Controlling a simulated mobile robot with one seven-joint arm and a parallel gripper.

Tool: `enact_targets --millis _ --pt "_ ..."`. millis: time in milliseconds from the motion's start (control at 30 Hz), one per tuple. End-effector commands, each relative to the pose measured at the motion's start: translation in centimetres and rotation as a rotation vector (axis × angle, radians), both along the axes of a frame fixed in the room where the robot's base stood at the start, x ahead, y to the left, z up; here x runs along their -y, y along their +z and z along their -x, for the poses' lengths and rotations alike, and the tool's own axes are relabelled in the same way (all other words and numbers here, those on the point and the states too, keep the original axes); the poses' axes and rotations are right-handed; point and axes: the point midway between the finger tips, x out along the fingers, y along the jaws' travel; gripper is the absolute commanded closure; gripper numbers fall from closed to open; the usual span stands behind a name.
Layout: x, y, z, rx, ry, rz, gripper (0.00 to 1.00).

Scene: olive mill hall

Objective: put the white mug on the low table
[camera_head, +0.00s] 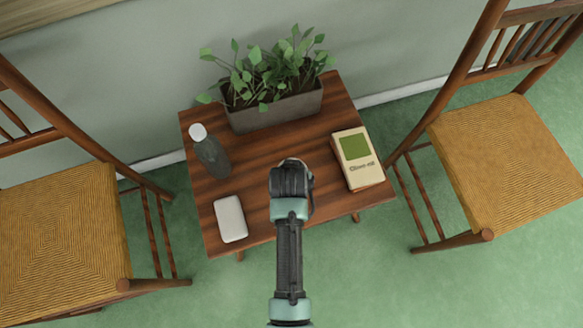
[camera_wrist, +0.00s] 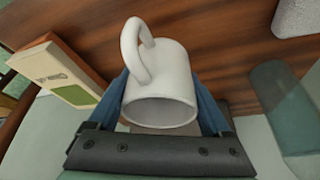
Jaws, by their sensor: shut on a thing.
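The white mug (camera_wrist: 165,95) is between the two blue fingers of my gripper (camera_wrist: 162,90) in the wrist view. Its handle faces up in that picture and its open rim faces the gripper's palm. My gripper is shut on it. In the head view my gripper (camera_head: 292,172) is over the middle of the low table (camera_head: 262,160), a dark striped wooden top. My arm hides nearly all of the mug there. I cannot tell whether the mug touches the tabletop.
On the table are a planter (camera_head: 277,107) at the back, a dark bottle (camera_head: 212,155) and a white rounded box (camera_head: 230,219) at left, and a book (camera_head: 357,159) at right. Woven-seat chairs flank it, left (camera_head: 65,240) and right (camera_head: 510,160). Bare wood surrounds my gripper.

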Motion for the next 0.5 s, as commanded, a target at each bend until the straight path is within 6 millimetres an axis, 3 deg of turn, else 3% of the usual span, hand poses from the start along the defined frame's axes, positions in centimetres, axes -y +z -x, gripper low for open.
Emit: enact_targets --millis 300,500 --pt "0.0 -3.8 -0.1 0.001 0.000 0.000 0.85" --pt "0.0 -3.7 -0.1 0.002 0.000 0.000 0.85"
